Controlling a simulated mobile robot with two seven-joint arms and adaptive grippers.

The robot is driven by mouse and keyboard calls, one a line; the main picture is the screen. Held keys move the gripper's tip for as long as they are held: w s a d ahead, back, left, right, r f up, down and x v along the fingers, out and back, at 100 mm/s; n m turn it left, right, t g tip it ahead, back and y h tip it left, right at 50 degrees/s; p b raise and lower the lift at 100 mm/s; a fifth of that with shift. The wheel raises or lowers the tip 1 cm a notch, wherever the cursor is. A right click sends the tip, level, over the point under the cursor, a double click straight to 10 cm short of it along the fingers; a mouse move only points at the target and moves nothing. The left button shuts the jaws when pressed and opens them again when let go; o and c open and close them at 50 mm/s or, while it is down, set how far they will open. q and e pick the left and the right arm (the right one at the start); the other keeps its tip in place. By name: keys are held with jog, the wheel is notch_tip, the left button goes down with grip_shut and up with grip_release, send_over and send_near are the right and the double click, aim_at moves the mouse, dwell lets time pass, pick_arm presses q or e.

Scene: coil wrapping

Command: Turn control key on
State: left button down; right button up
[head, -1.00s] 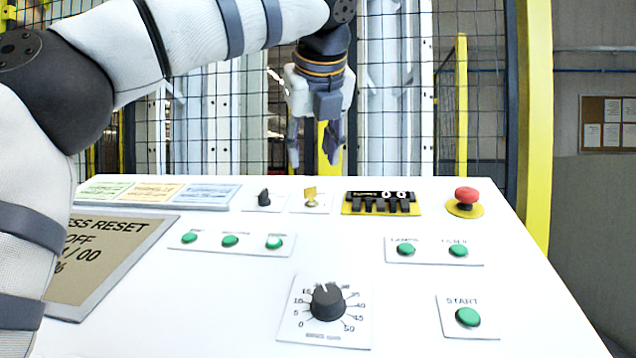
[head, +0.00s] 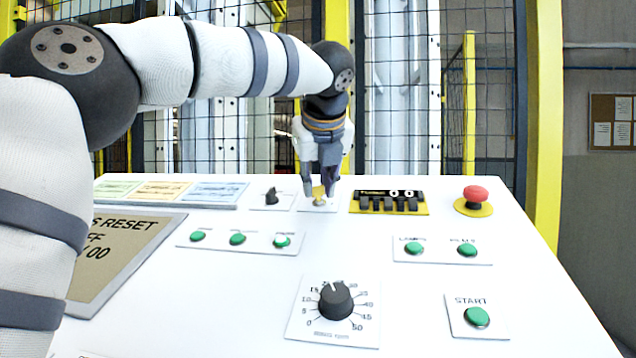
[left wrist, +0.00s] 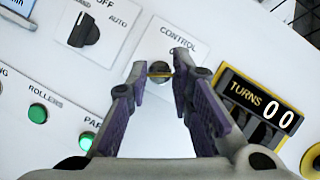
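The control key (head: 318,193) is a small yellow key in a round lock on a white plate, at the back of the panel. My left gripper (head: 319,190) points down over it, with one finger on each side. In the left wrist view, the key (left wrist: 160,74) shows as a thin yellow bar above the grey lock, under the label CONTROL. The lower part of the label is hidden by a finger. My right gripper is not in view.
A black selector knob (head: 271,197) stands left of the key. The black and yellow turns counter (head: 388,202) is close on its right, reading 00. A red emergency button (head: 475,195) is farther right. Green buttons and a large dial (head: 336,301) lie nearer.

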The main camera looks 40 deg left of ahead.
pick_arm(q)
jog(key=shift+m, duration=0.4)
jog(key=shift+a+m+t+h, duration=0.1)
jog(key=shift+m+t+h, duration=0.4)
jog(key=shift+m, duration=0.9)
jog(key=shift+a+m+t+h, duration=0.1)
jog(key=shift+m+t+h, duration=0.35)
jog(key=shift+m, duration=0.95)
jog(key=shift+d, duration=0.1)
jog(key=c, duration=1.4)
grip_release()
jog(key=shift+s, duration=0.1)
jog(key=v, duration=1.2)
